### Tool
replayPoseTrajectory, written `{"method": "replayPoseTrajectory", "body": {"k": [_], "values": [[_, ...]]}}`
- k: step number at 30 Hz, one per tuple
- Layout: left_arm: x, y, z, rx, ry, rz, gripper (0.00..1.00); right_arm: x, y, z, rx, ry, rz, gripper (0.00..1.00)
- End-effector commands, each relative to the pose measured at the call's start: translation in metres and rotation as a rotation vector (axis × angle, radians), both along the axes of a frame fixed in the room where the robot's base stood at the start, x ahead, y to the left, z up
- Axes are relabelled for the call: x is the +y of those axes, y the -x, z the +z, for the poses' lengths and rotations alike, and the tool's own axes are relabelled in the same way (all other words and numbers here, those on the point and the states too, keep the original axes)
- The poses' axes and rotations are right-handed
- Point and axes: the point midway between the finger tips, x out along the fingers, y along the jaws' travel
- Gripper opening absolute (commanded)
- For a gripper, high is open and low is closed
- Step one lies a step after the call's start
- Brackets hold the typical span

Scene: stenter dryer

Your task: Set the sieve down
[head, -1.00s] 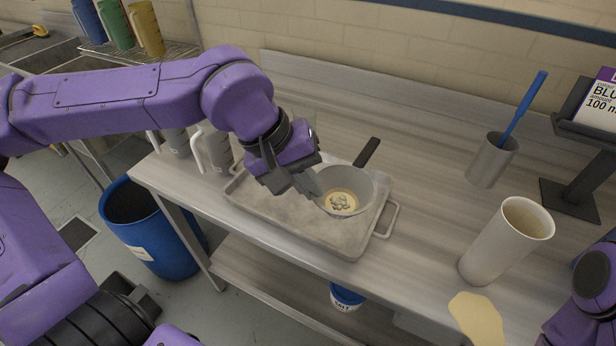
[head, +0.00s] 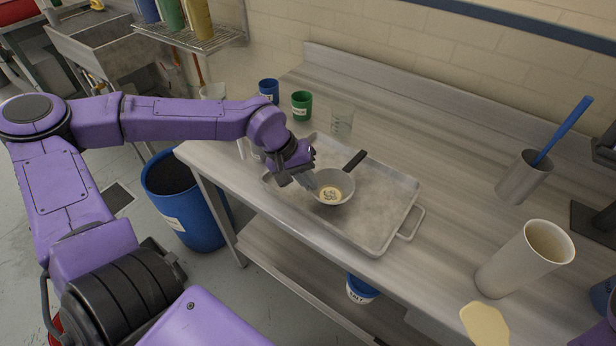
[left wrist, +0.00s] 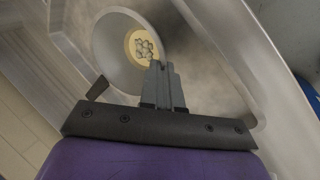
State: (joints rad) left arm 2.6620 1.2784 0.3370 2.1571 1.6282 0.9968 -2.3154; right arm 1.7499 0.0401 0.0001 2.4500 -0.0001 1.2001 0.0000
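The sieve (head: 346,193) is a grey bowl with a black handle (head: 355,160); a cream disc with grey lumps shows inside it. It is over the left part of the metal tray (head: 405,219); I cannot tell whether it touches the tray floor. My left gripper (head: 311,182) is at its left rim. In the left wrist view, the fingers (left wrist: 162,70) are close together on the rim of the sieve (left wrist: 104,48), and the tray (left wrist: 225,45) lies beyond. The wall between the fingers is mostly hidden. My right gripper is not in view.
A blue cup (head: 268,88), green cup (head: 301,105) and clear beaker (head: 341,120) stand behind the tray. At right are a tall pale container (head: 520,262), a grey holder with a blue-handled tool (head: 523,180) and a cream flat piece (head: 485,325). A blue bin (head: 185,205) stands on the floor.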

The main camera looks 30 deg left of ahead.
Motion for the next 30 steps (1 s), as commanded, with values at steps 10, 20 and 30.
{"method": "replayPoseTrajectory", "body": {"k": [10,20,30], "values": [[0.0,0.0,-0.002,0.0,0.001,0.0,0.3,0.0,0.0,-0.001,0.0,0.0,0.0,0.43],[0.001,0.0,0.005,-0.004,0.002,0.001,0.3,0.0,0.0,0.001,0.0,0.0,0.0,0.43],[0.026,0.016,0.066,-0.007,0.009,0.001,0.3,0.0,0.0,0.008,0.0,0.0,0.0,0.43]]}}
